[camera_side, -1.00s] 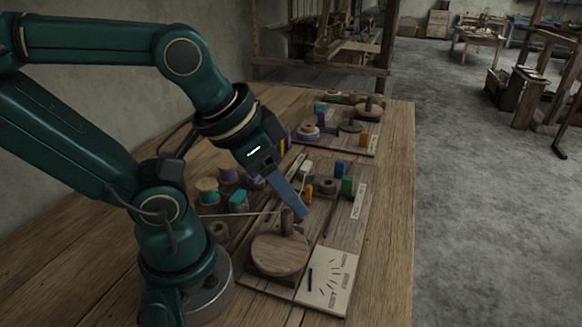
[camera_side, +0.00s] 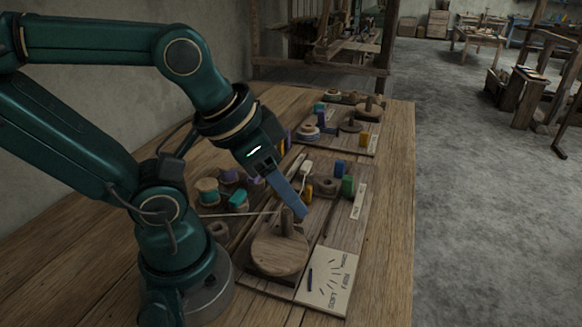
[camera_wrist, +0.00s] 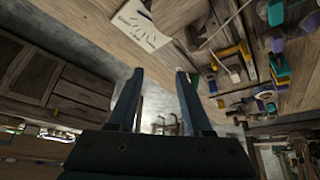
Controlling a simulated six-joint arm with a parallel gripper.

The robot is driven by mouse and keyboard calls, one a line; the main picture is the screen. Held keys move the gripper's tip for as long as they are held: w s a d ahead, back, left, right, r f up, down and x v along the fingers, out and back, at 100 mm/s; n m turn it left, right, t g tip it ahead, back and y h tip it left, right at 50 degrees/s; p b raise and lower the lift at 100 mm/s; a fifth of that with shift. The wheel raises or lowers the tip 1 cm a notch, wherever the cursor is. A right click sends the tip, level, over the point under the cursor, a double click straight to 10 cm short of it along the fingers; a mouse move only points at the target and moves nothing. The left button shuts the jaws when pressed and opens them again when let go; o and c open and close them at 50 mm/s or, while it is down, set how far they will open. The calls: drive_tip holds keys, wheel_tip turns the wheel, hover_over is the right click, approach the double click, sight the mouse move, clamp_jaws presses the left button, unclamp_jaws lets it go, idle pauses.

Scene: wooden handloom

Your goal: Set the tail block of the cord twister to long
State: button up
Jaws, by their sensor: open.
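My gripper (camera_side: 302,214) hangs over the near board (camera_side: 343,232), its blue fingers pointing down and right, beside the upright peg (camera_side: 287,222) of a round wooden disc (camera_side: 279,256). In the wrist view the two fingers (camera_wrist: 159,72) are apart with nothing between them. A pale cord (camera_side: 240,214) runs left from near the peg. A paper card (camera_side: 327,281) with dark marks and lettering lies at the board's near end; it also shows in the wrist view (camera_wrist: 140,25). I cannot tell which piece is the tail block, nor its setting.
A second board with a disc (camera_side: 367,112) lies farther back. The table's right strip (camera_side: 398,220) is clear.

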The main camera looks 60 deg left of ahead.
drive_tip(key=shift+o, duration=0.3)
drive_tip(key=shift+o, duration=0.5)
drive_tip(key=w+a+r+n+t+y, duration=0.1)
drive_tip(key=w+a+r+n, duration=0.3)
drive_tip(key=w, duration=0.4)
drive_tip(key=n+g+y, duration=0.2)
drive_tip(key=n, duration=0.2)
hover_over(340, 162)
drive_tip(key=s+d, duration=0.2)
drive_tip(key=d, duration=0.4)
wheel_tip(340, 162, down, 4)
drive_tip(key=f, duration=0.1)
drive_tip(key=shift+n+g, duration=0.5)
drive_tip(key=shift+g, duration=0.2)
drive_tip(key=a+f, duration=0.1)
drive_tip(key=f, duration=0.1)
drive_tip(key=a+f, duration=0.2)
drive_tip(key=w+a+f, duration=0.1)
drive_tip(key=f, duration=0.2)
drive_tip(key=shift+a, duration=0.4)
drive_tip(key=shift+x, duration=2.35)
drive_tip(key=shift+s, duration=0.1)
